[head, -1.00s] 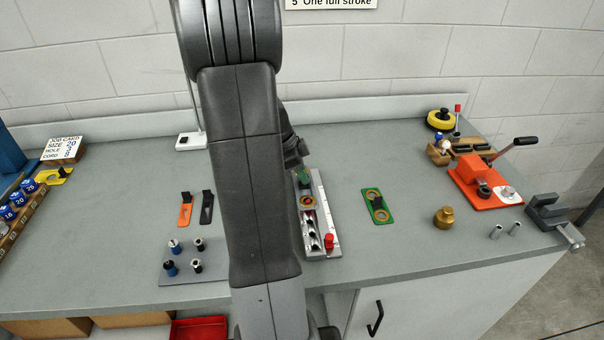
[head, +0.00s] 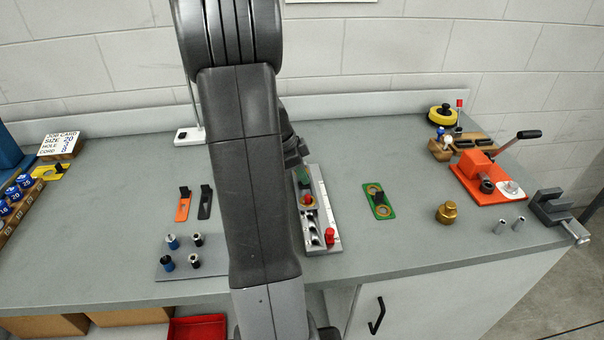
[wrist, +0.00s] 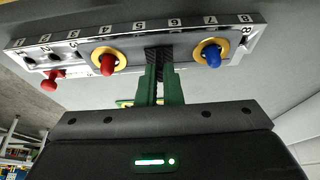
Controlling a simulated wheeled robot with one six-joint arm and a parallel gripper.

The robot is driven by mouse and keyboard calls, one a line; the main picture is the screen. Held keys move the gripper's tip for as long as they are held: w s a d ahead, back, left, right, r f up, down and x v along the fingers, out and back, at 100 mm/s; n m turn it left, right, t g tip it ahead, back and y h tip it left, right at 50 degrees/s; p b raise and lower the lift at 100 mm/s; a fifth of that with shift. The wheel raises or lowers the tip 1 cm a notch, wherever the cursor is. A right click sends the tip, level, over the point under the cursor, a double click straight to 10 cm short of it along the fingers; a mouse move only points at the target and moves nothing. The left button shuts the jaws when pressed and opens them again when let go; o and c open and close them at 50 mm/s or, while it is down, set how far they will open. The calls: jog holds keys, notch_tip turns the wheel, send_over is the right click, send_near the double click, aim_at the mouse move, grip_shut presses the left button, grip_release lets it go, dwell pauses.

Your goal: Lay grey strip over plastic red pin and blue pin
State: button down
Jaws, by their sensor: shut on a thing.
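My gripper (wrist: 160,88) has green fingers shut on the dark upright tab of the grey strip (wrist: 132,58). In the wrist view the strip lies along the numbered metal bar (wrist: 75,50), with a brass ring near each end. One ring surrounds the red pin (wrist: 106,66) and the other surrounds the blue pin (wrist: 211,56). Both pin heads stick out through the rings; I cannot tell whether the strip is fully flat on the bar. In the head view the red pin shows in its ring (head: 308,200), while my arm hides the blue pin.
A second red peg (head: 330,236) stands at the bar's near end. A green strip (head: 379,202) lies to the right, with a brass piece (head: 447,212) and an orange lever tool (head: 485,178) beyond. Orange (head: 183,206) and black (head: 205,203) strips lie left.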

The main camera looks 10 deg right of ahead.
jog(key=shift+f+b, duration=0.55)
jog(key=shift+f, duration=0.05)
jog(key=c, duration=1.5)
grip_release()
jog(key=v, duration=1.4)
